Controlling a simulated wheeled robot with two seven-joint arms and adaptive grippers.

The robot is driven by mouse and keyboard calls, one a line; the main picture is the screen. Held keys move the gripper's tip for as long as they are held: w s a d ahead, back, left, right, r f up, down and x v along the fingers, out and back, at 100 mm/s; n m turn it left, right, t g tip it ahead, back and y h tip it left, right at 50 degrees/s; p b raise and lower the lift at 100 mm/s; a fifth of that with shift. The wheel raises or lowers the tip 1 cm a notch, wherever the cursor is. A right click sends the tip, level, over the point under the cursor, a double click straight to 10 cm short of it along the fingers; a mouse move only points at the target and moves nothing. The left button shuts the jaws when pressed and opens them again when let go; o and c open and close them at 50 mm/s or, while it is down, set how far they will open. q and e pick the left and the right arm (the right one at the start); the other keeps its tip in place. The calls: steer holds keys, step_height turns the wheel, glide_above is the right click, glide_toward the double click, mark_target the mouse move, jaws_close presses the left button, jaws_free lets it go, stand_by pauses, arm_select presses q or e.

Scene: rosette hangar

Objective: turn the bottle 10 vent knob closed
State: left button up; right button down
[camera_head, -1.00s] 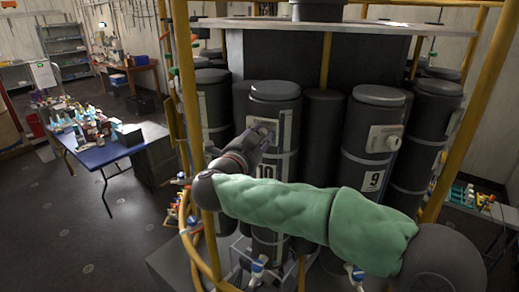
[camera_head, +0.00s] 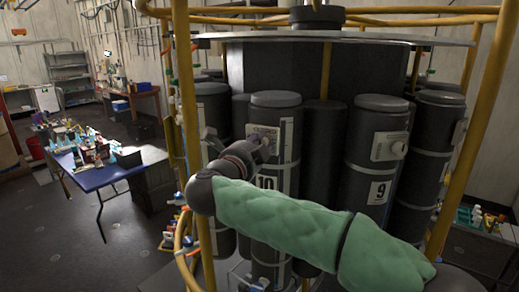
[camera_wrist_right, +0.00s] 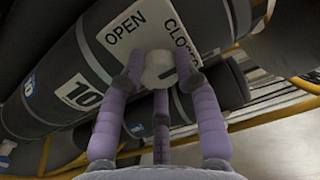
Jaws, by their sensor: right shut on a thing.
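Bottle 10 (camera_head: 276,107) is a dark upright cylinder on the rack, with a "10" label below its pale vent plate (camera_head: 264,132). In the right wrist view the plate (camera_wrist_right: 130,22) reads OPEN on the left and CLOSED on the right, its last letters partly covered by a finger. The pale round vent knob (camera_wrist_right: 158,66) shows between my purple fingers, with a dark mark on its face. My right gripper (camera_head: 258,148) is shut on the knob. In the head view the gripper hides the knob. My left gripper is not in view.
Bottle 9 (camera_head: 376,150), with its own plate and knob, stands to the right. A yellow post (camera_head: 186,100) rises left of my forearm, and another post (camera_head: 465,140) stands at right. A blue table (camera_head: 100,178) with small items is at left; open floor lies in front of it.

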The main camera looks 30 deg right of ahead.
steer(key=shift+w+a+f, duration=0.1)
steer(key=shift+a+f, duration=0.05)
steer(key=shift+f, duration=0.05)
steer(key=c, duration=1.1)
jaws_free()
steer(key=shift+c, duration=0.2)
steer(key=shift+o, duration=1.2)
steer(key=shift+w, duration=0.1)
steer(key=shift+r, duration=0.1)
steer(key=shift+s, duration=0.2)
steer(key=v, duration=1.2)
steer(key=shift+w, duration=0.1)
